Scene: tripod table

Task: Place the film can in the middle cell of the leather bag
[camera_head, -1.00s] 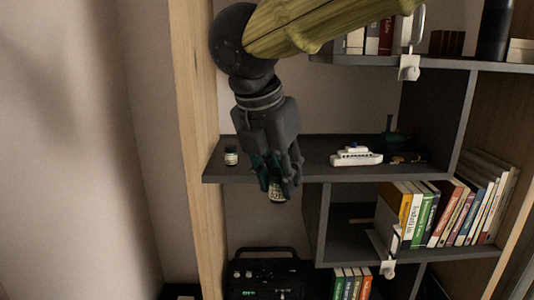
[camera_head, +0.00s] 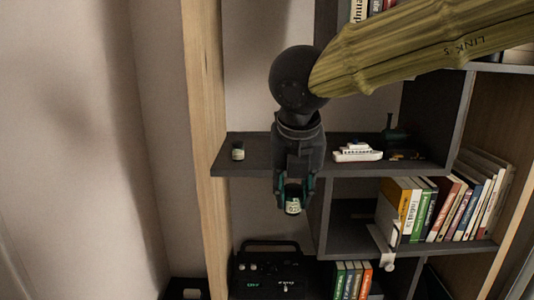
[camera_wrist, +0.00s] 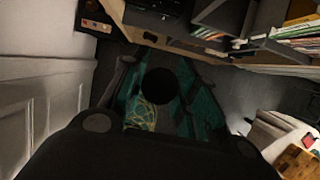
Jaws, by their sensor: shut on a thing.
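The film can (camera_head: 292,207), small with a pale label, is between the fingers of my gripper (camera_head: 294,193), which is shut on it and points down in front of the shelf. Its round black end (camera_wrist: 160,83) shows between the green-padded fingers in the wrist view. No leather bag is clearly recognisable in either view. A brown, block-patterned thing (camera_wrist: 298,162) is cut off at the lower right of the wrist view; I cannot tell whether it is the bag.
A similar small can (camera_head: 238,151) stands on the dark shelf (camera_head: 258,163) at left. A white toy ship (camera_head: 357,152) is to the right of my gripper. Books (camera_head: 440,210) fill the cubby below. A black radio (camera_head: 268,272) sits lower. The space left of the wooden post is clear.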

